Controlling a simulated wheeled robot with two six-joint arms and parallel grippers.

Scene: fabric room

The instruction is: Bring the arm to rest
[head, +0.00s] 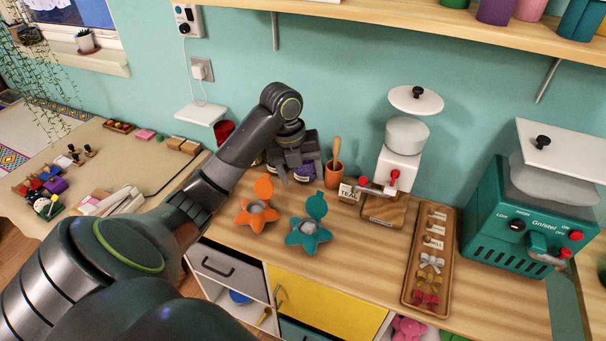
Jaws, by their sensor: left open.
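My left arm (232,163) comes in from the left and reaches over the wooden counter. Its gripper (299,180) points down near the back of the counter, open, with nothing seen between its fingers. Jars with dark lids stand behind the gripper and are partly hidden by it. An orange flower-shaped container (257,215) with its lid up sits in front and to the left of the gripper. A teal flower-shaped container (309,232), also with its lid up, sits in front of it. My right gripper is not in view.
A terracotta pot (333,174), a white-topped grinder (401,150) and a teal machine (525,215) stand to the right. A wooden tray (428,292) holds small items. A shelf (450,22) hangs above. The counter's front middle is bare.

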